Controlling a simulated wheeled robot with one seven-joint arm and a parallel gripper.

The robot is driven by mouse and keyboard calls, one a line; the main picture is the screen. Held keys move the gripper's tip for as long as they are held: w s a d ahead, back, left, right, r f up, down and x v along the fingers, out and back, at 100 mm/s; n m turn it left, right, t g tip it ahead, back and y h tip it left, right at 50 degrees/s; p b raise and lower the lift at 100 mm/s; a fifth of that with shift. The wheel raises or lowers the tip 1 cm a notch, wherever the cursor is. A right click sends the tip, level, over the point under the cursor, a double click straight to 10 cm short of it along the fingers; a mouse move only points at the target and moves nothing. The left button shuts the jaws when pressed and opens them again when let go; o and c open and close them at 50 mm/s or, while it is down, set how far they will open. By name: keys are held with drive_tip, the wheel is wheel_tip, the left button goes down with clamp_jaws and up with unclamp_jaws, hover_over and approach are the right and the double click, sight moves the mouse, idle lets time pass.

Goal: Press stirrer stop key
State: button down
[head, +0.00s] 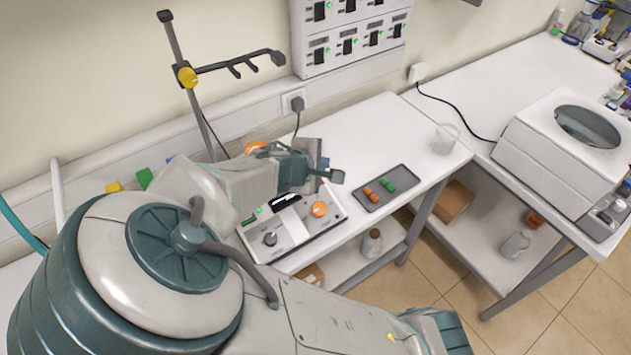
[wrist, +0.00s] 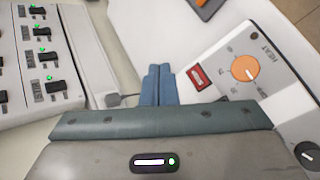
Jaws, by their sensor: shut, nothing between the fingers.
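The stirrer (head: 292,238) is a white box on the bench with an orange knob (head: 320,209), a dark knob (head: 270,238), a black display and a small green light. My gripper (head: 336,176) is shut and empty, above the stirrer's back. In the wrist view the fingertips (wrist: 160,70) lie left of the red key, apart from it.
A grey tray (head: 395,194) with orange and green pieces lies right of the stirrer. A glass beaker (head: 445,138) stands farther right. A metal stand (head: 196,105) rises behind the arm. A wall panel of switches (head: 350,40) hangs behind. The bench right of the tray is mostly clear.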

drive_tip(key=f+b, duration=0.2)
drive_tip(key=w+a+f+b, duration=0.1)
drive_tip(key=f+b, duration=0.1)
drive_tip(key=w+f+b, duration=0.1)
drive_tip(key=f+b, duration=0.2)
drive_tip(key=shift+a, duration=0.15)
drive_tip(key=shift+w+a+f, duration=0.15)
drive_tip(key=shift+w+f, duration=0.05)
drive_tip(key=shift+f, duration=0.3)
drive_tip(key=shift+f+b, duration=0.1)
drive_tip(key=shift+b, duration=0.2)
idle(1.3)
drive_tip(key=shift+w+a+f, duration=0.1)
drive_tip(key=shift+f, duration=0.2)
drive_tip(key=shift+w+f+b, duration=0.1)
drive_tip(key=shift+f+b, duration=0.25)
idle(0.6)
drive_tip(key=shift+s+r+p, duration=0.2)
drive_tip(key=shift+r+p, duration=0.55)
drive_tip(key=shift+p, duration=0.05)
